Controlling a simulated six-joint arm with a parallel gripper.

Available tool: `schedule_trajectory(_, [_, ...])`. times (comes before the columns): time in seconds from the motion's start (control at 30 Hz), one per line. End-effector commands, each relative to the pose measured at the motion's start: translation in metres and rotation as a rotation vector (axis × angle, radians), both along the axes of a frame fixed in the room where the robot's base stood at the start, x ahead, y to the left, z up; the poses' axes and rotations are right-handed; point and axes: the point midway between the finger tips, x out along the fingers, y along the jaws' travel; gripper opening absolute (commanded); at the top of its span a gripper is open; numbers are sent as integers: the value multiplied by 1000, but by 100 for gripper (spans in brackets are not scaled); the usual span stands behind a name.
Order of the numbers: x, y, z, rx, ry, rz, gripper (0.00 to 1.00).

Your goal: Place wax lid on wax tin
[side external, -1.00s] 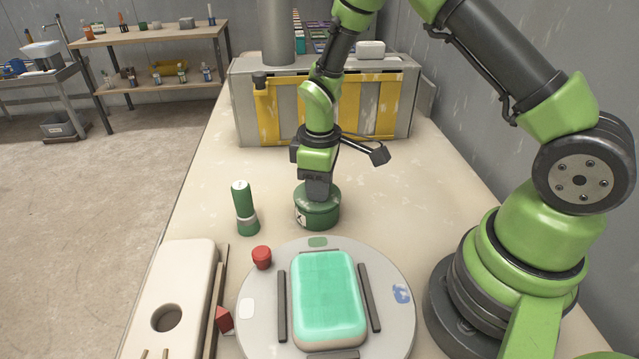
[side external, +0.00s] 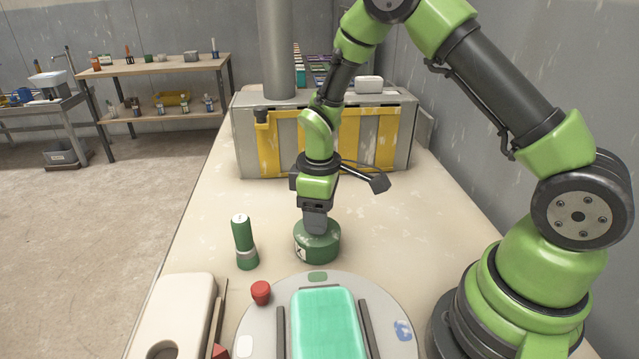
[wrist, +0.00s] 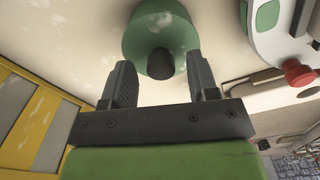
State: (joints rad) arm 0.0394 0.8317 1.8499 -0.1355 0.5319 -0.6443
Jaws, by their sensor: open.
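The green wax tin (side external: 326,253) stands upright on the bench behind the turntable, with a white label on its left side. In the wrist view its round green top, apparently the wax lid (wrist: 186,28), carries a dark knob (wrist: 160,65). I see no clear gap between lid and tin, but the exact seating is hard to tell. My gripper (side external: 315,230) points down right over the tin and hides part of the top. In the wrist view my gripper (wrist: 158,62) is open, its fingers on either side of the knob with space around it.
In front is a round grey turntable (side external: 259,325) bearing a teal-topped block (side external: 325,325) between dark bars. A red knob-like piece (side external: 261,292) is at its left edge. A green tube (side external: 243,235) stands left of the tin. A grey-yellow cabinet (side external: 285,145) is behind; bench between is clear.

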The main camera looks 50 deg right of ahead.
Motion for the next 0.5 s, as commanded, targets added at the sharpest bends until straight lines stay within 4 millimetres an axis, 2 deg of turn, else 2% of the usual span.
schedule_trajectory(0.3, [1,0,71,0,-8,-1,54])
schedule_trajectory(0.5, [0,0,98,0,-4,0,54])
